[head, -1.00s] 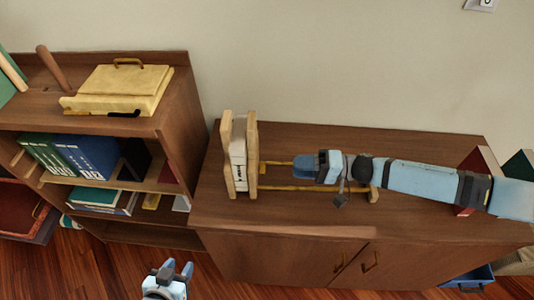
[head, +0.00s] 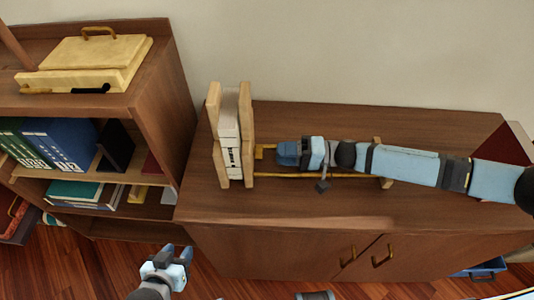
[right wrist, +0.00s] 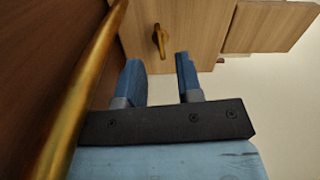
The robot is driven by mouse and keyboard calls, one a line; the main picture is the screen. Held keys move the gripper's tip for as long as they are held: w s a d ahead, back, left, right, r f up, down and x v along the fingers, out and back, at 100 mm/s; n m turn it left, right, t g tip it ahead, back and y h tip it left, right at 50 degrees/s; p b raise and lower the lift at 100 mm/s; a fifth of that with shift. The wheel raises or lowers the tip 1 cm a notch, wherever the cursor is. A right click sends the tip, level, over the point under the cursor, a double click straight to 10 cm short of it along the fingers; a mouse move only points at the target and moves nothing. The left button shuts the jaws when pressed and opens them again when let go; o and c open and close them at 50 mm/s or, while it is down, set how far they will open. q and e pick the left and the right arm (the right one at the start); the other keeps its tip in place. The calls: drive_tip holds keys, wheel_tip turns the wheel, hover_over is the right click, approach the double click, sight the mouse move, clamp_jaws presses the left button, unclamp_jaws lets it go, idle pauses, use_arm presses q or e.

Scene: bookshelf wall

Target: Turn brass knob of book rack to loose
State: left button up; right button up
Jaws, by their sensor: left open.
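The book rack stands on the low cabinet, with two upright wooden plates (head: 247,135) holding pale books (head: 229,128) between them, and brass rods (head: 330,176) running right to a small wooden end block (head: 386,182). The brass knob (head: 263,152) sticks out from the right face of the right plate. The right wrist view shows the knob (right wrist: 158,40) just beyond and between the fingertips. My right gripper (head: 280,154) is open and empty, its fingers (right wrist: 158,70) pointing at the knob, apart from it. My left gripper (head: 178,254) is open and empty, low in front of the cabinet.
A brass rod (right wrist: 80,90) runs close along the left of my right gripper. A bookshelf (head: 165,80) with a yellow case (head: 85,62) and binders (head: 55,142) stands at left. A dark red book (head: 505,150) stands at the cabinet's right end. The cabinet top behind the rack is clear.

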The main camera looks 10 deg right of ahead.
sight(259, 152)
drive_tip(key=a, duration=0.3)
drive_tip(key=shift+w+a, duration=0.35)
drive_tip(key=shift+a, duration=0.05)
use_arm(q)
drive_tip(key=shift+a+f, duration=0.3)
drive_tip(key=shift+f, duration=0.05)
use_arm(e)
drive_tip(key=shift+a, duration=0.35)
clamp_jaws()
drive_tip(key=shift+r+n+p, duration=0.1)
drive_tip(key=shift+n+p, duration=0.5)
drive_tip(key=shift+p, duration=0.05)
use_arm(q)
drive_tip(key=shift+a+r, duration=0.1)
drive_tip(key=shift+r, duration=0.3)
use_arm(e)
unclamp_jaws()
drive_tip(key=shift+d, duration=0.1)
